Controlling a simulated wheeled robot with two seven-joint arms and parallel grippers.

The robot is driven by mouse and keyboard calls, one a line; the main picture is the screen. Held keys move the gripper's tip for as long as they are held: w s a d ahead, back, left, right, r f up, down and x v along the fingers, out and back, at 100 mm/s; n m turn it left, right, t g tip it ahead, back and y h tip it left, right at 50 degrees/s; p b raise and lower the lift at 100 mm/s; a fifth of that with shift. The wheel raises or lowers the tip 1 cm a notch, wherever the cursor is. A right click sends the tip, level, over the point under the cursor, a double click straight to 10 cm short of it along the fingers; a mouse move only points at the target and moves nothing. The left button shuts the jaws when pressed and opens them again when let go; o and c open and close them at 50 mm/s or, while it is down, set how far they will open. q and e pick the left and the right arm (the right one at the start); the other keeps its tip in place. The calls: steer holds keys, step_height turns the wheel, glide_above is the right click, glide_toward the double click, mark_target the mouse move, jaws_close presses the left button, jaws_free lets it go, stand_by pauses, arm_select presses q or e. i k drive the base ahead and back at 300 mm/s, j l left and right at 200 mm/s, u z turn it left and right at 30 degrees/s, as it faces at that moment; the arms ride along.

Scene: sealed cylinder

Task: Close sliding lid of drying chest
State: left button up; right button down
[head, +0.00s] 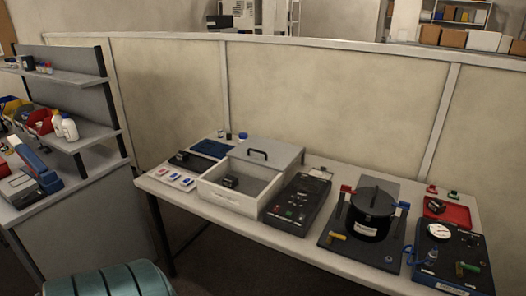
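The drying chest (228,195) is a low white box on the long table against the partition wall. Its grey sliding lid (272,151) sits toward the back and carries a dark handle (257,154). The front part of the chest is uncovered, and a small dark object (230,181) lies inside. Neither of my grippers shows in the head view.
Right of the chest are a dark control box (298,203), a black lidded pot (371,210) with red and blue clamps, and a gauge panel (447,258). Small cards lie to its left. A teal ribbed rounded object (110,281) stands before the table. Shelves stand left.

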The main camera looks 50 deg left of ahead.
mark_target(266, 147)
steer(key=i+u, duration=0.1)
steer(key=u, duration=0.95)
steer(key=i+l+u, duration=0.15)
steer(key=u, duration=0.2)
steer(key=i+l+u, duration=0.2)
steer(key=u, duration=0.15)
steer(key=i+l+u, duration=0.35)
steer(key=i+l, duration=0.15)
steer(key=l, duration=0.15)
steer(key=i+l+u, duration=0.1)
steer(key=l, duration=0.2)
steer(key=i+l, duration=0.2)
steer(key=l, duration=0.15)
